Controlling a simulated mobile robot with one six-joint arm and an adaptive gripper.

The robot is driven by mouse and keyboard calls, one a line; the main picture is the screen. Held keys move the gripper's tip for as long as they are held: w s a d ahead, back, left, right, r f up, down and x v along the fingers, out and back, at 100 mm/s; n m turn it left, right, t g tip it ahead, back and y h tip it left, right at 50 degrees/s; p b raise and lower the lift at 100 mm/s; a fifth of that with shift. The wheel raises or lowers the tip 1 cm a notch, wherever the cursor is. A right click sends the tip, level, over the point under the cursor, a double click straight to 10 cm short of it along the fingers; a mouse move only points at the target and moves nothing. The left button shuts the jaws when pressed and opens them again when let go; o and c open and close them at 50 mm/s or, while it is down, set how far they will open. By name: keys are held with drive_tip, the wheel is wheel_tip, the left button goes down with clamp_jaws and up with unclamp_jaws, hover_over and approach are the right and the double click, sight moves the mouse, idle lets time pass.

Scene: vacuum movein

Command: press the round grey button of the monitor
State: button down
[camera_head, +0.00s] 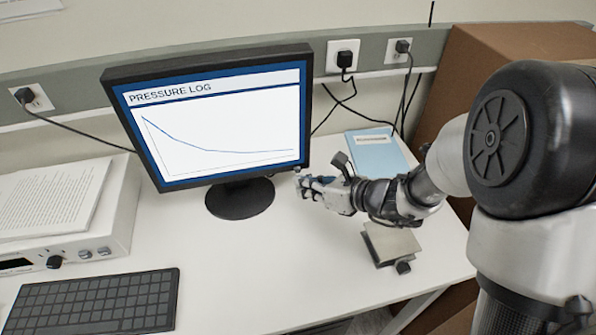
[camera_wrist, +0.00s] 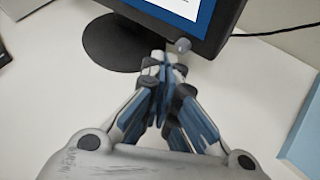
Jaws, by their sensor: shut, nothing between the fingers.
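The monitor (camera_head: 215,118) stands on the white desk with a "PRESSURE LOG" curve on its lit screen. Its lower right corner and dark base (camera_wrist: 112,42) show in the wrist view. The round grey button (camera_wrist: 183,46) is at the lower right edge of the monitor. My gripper (camera_wrist: 163,62) is shut and empty, with its fingertips just below and left of the button in the wrist view. I cannot tell whether they touch it. In the head view my gripper (camera_head: 302,184) points left beside the monitor's lower right corner, where the button is hard to make out.
A keyboard (camera_head: 95,302) and a grey device (camera_head: 95,240) with papers on top are at the left. A blue folder (camera_head: 376,152) lies behind my arm. Cables hang at the wall. The front middle of the desk is clear.

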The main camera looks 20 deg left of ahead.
drive_tip(key=shift+s+d+b, duration=0.2)
drive_tip(key=shift+s+d, duration=0.35)
drive_tip(key=shift+s, duration=0.3)
drive_tip(key=shift+s+d+b, duration=0.15)
drive_tip(key=shift+s+d, duration=0.35)
drive_tip(key=shift+s, duration=0.4)
drive_tip(key=shift+s+d+b, duration=0.2)
drive_tip(key=shift+s+d, duration=0.35)
drive_tip(key=shift+s, duration=0.3)
